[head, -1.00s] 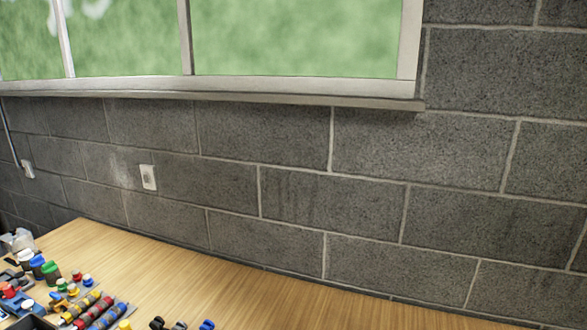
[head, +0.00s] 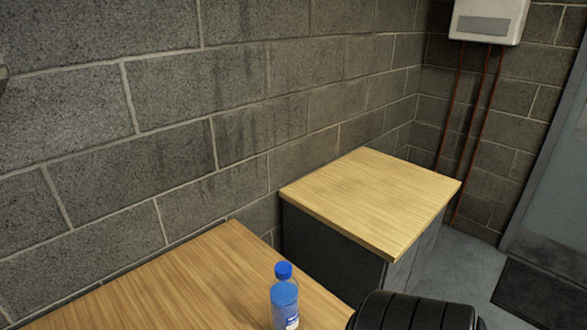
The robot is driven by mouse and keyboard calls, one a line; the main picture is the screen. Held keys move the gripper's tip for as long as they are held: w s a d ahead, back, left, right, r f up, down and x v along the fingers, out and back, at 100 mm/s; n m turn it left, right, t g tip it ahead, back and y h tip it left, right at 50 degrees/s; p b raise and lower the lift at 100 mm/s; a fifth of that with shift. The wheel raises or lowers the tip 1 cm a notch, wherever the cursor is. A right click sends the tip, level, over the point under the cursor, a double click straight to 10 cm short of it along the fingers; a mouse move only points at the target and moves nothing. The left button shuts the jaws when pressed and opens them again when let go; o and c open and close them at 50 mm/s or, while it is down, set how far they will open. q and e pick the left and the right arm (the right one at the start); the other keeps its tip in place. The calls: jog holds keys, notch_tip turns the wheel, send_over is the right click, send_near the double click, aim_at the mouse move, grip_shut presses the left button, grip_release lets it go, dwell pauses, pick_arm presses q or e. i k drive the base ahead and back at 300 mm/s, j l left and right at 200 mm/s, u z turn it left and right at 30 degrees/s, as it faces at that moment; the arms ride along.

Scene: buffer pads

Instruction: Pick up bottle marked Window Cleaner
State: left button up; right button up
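A bottle (head: 284,302) with a blue cap and blue contents stands upright near the right end of the wooden workbench (head: 205,270) in the head view. Part of a white label shows on its lower right side, but the text is too small to read. The bottle's base is cut off by the bottom edge of the picture. Neither of my grippers is in view.
A black ribbed object (head: 415,312) fills the bottom edge right of the bottle. A separate wood-topped cabinet (head: 375,195) stands beyond, its top bare. A block wall runs behind. Grey floor, a dark mat (head: 540,295) and a door (head: 555,190) are at the right.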

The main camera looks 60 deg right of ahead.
aim_at(284, 295)
jog(key=z, duration=1.85)
jog(key=k, duration=0.05)
